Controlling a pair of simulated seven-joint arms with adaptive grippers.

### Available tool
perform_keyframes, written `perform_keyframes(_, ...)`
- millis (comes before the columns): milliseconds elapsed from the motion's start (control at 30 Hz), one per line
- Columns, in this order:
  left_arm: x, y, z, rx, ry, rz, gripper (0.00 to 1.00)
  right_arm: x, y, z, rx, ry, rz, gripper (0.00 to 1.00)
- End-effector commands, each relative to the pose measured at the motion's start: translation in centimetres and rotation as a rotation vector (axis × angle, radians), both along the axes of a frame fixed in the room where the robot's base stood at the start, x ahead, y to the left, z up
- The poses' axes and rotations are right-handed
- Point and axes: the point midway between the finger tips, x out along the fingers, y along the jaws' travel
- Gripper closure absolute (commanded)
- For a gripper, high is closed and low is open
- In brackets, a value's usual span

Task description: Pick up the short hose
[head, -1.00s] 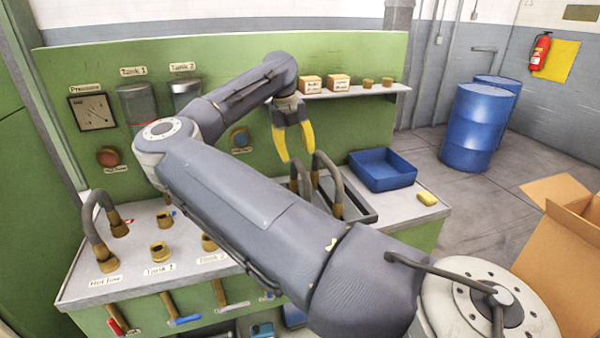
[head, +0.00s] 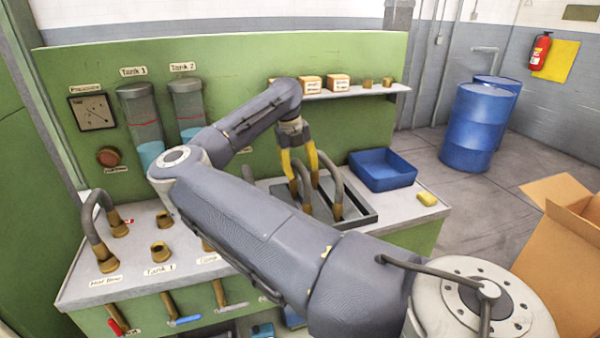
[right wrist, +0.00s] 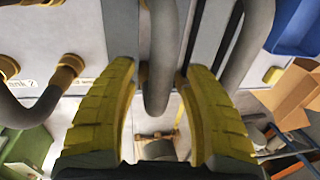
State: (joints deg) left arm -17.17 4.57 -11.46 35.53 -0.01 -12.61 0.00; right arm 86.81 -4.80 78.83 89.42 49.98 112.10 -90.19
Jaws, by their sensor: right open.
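My right gripper (head: 304,172) is open, its yellow fingers pointing down over the dark tray (head: 372,218) on the bench. In the right wrist view the gripper (right wrist: 160,68) has its fingers on either side of a grey curved hose (right wrist: 158,88), with room on both sides of it. A second grey hose (head: 338,182) arches in the tray just right of the gripper; it also shows in the right wrist view (right wrist: 252,45), outside the right finger. Which of the two is shorter I cannot tell. My left gripper is out of view.
A hose (head: 88,218) with brass ends arches at the bench's left. Another (head: 248,174) is partly hidden behind my right arm. A blue bin (head: 384,172) and a yellow sponge (head: 427,198) are right of the tray. A shelf (head: 350,92) with small boxes is above.

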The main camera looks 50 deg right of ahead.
Motion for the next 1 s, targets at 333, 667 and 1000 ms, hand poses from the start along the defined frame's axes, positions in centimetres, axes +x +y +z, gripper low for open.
perform_keyframes(333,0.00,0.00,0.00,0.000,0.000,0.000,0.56,0.00,-0.01,0.02,0.000,0.000,0.000,0.78)
perform_keyframes(667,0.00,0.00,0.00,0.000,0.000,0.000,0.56,0.00,0.00,0.02,0.000,0.000,0.000,1.00)
perform_keyframes(1000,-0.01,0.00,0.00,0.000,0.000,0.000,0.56,0.02,-0.01,0.09,0.000,0.000,0.000,1.00)
